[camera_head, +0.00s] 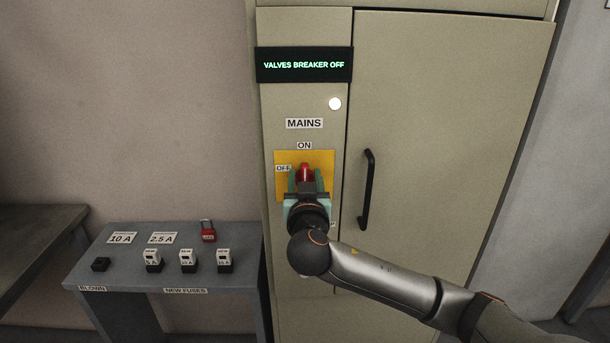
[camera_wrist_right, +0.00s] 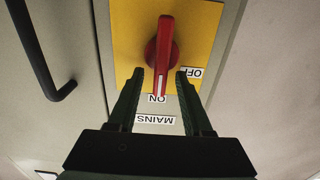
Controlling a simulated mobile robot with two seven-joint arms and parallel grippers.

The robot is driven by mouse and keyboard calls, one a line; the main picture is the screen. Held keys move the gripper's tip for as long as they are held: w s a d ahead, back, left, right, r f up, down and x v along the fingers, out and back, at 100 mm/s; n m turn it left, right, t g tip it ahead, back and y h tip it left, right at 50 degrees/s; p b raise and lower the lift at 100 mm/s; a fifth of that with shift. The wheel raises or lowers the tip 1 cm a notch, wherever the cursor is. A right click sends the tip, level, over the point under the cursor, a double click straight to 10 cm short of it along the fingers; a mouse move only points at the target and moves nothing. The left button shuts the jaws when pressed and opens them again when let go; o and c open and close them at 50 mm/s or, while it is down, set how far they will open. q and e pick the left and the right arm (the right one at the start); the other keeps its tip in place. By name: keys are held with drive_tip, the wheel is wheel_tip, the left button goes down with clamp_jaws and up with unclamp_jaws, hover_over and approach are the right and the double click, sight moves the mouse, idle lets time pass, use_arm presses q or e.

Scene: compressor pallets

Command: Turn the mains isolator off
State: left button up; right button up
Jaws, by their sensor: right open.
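The mains isolator is a red rotary handle (camera_head: 305,170) on a yellow plate (camera_head: 324,161) on the cabinet front. Its ON label is above and its OFF label at the left. In the right wrist view, which is upside down, the red handle (camera_wrist_right: 165,45) has its white-marked end toward ON. My right gripper (camera_head: 306,177) is open in front of the handle. In the wrist view its fingertips (camera_wrist_right: 159,72) are on either side of the handle's marked end, with gaps visible. Whether they reach its depth is unclear. My left gripper is out of view.
A display (camera_head: 304,65) reads "VALVES BREAKER OFF", above a bright white lamp (camera_head: 335,104). A black door handle (camera_head: 367,190) is right of the isolator. A grey bench (camera_head: 120,270) at left holds a red padlock (camera_head: 208,231) and several fuses.

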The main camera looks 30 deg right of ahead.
drive_tip(key=c, duration=0.7)
drive_tip(key=shift+f, duration=0.1)
clamp_jaws()
drive_tip(key=shift+f, duration=0.1)
